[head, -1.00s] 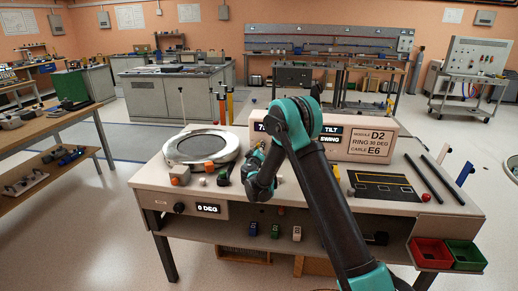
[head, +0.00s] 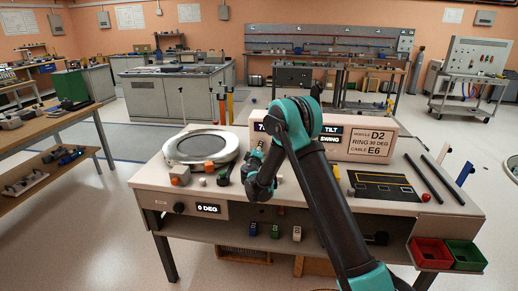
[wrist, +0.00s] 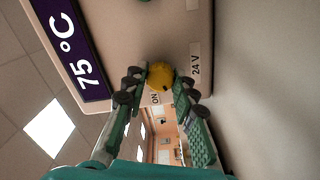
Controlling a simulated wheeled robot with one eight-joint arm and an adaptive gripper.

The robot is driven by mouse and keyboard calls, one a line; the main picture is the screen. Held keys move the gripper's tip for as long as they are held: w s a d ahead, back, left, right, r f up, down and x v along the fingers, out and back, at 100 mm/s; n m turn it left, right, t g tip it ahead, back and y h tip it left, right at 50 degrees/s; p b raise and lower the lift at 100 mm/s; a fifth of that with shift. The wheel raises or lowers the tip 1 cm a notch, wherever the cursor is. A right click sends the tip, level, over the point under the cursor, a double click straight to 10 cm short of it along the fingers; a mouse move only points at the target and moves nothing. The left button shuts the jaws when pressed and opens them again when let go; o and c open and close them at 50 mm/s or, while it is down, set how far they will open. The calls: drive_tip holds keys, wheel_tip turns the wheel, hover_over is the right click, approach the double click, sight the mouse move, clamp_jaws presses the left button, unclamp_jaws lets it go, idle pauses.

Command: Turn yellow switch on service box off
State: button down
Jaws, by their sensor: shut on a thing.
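The yellow switch (wrist: 160,75) is a round knob on the pale face of the service box (wrist: 180,22) in the wrist view. An "ON" label lies just below it and a "24 V" label to its right. My gripper (wrist: 159,84) has its two fingers on either side of the knob, shut on it. In the head view the service box (head: 362,155) stands at the back of the bench.
A dark "75°C" display (wrist: 75,48) sits beside the knob. On the bench (head: 300,198) are a round ring fixture (head: 203,147) at left, a black panel (head: 383,187) and dark rods at right. Red (head: 432,254) and green (head: 466,256) bins hang at the front right.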

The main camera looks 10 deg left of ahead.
drive_tip(key=n, duration=1.3)
drive_tip(key=shift+n, duration=0.3)
idle(0.4)
drive_tip(key=c, duration=1.2)
unclamp_jaws()
drive_tip(key=s, duration=1.2)
drive_tip(key=shift+a, duration=0.25)
drive_tip(key=shift+f, duration=0.1)
